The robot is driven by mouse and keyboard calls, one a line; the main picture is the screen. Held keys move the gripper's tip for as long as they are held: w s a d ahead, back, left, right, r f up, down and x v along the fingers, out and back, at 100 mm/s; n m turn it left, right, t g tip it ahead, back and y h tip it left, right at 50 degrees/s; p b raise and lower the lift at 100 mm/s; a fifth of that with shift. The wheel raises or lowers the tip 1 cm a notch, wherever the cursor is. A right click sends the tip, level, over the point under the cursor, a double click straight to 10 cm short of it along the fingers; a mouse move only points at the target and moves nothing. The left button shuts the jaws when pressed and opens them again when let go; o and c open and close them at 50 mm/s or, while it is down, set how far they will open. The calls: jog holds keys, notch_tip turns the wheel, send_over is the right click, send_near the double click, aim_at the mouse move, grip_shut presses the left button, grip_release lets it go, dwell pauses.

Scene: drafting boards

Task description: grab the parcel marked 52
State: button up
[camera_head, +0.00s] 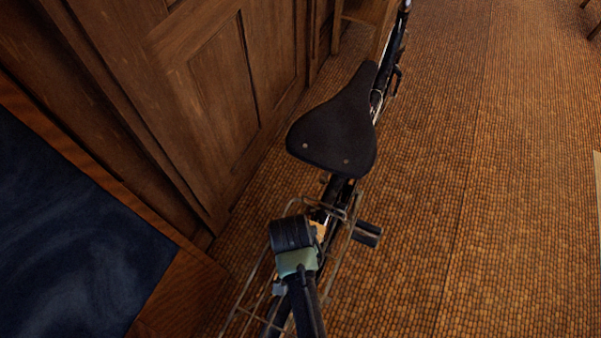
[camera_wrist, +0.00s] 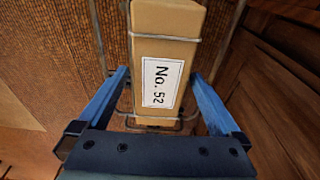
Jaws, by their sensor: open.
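The parcel (camera_wrist: 170,20) is a tan cardboard box with a white label reading "No. 52" (camera_wrist: 161,84), seen close up in the wrist view. It is at a wire rack (camera_wrist: 187,118), and a thin wire crosses its face above the label. My gripper (camera_wrist: 158,75) is open, with one blue finger on each side of the parcel. I cannot tell whether either finger touches it. In the head view only a small tan patch (camera_head: 319,231) shows beside my gripper; my arm hides the rest.
A bicycle with a black saddle (camera_head: 338,125) and a wire rear rack (camera_head: 243,303) stands beside wooden panelling (camera_head: 210,85). A dark blue surface with a wooden edge (camera_head: 70,235) is at lower left. The woven floor (camera_head: 480,200) to the right is mostly clear.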

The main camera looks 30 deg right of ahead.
jog(key=shift+f, duration=0.35)
jog(key=shift+r, duration=0.1)
grip_shut()
